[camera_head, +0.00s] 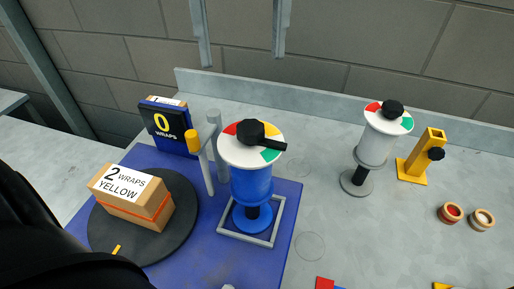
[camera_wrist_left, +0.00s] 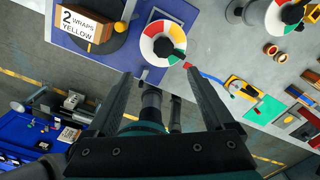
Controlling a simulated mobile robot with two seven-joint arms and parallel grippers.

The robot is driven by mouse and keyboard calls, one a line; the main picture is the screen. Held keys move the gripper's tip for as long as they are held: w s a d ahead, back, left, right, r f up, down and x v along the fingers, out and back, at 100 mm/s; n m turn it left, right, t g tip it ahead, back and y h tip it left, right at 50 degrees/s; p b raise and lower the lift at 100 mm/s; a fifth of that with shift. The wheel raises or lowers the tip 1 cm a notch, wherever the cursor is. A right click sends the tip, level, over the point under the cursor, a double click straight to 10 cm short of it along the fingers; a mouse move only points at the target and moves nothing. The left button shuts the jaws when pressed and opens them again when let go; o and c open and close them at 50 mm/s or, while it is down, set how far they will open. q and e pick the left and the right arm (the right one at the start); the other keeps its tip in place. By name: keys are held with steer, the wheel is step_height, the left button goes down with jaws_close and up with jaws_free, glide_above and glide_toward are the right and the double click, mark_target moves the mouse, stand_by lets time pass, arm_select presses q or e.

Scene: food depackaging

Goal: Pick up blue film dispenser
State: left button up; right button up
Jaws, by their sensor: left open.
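The blue film dispenser (camera_head: 252,186) stands upright in a grey square frame (camera_head: 270,240) on a blue mat. Its top is a white dial with red, yellow and green sectors and a black handle. In the left wrist view the dispenser's dial (camera_wrist_left: 150,48) lies ahead of my open left gripper (camera_wrist_left: 157,73), roughly between the lines of its two fingers. Nothing is between the fingers, and they appear apart from the dispenser. In the head view only a dark part of my left arm shows at lower left; its fingertips are hidden. My right gripper is not in view.
A box labelled "2 wraps yellow" (camera_head: 128,197) sits on a dark turntable (camera_head: 175,240) left of the dispenser. A "0 wraps" sign (camera_head: 163,125) and grey posts stand behind. A grey dispenser (camera_head: 375,150), a yellow stand (camera_head: 415,165) and small rolls stand to the right.

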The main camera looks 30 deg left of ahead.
arm_select(q)
glide_above(250, 125)
steer(key=s, duration=0.1)
step_height(250, 125, down, 6)
steer(key=shift+f, duration=0.2)
steer(key=shift+w+f+p, duration=0.2)
steer(key=shift+w+f, duration=0.05)
steer(key=shift+f, duration=1.1)
steer(key=shift+w+f+p, duration=0.2)
steer(key=shift+f, duration=1.1)
jaws_close()
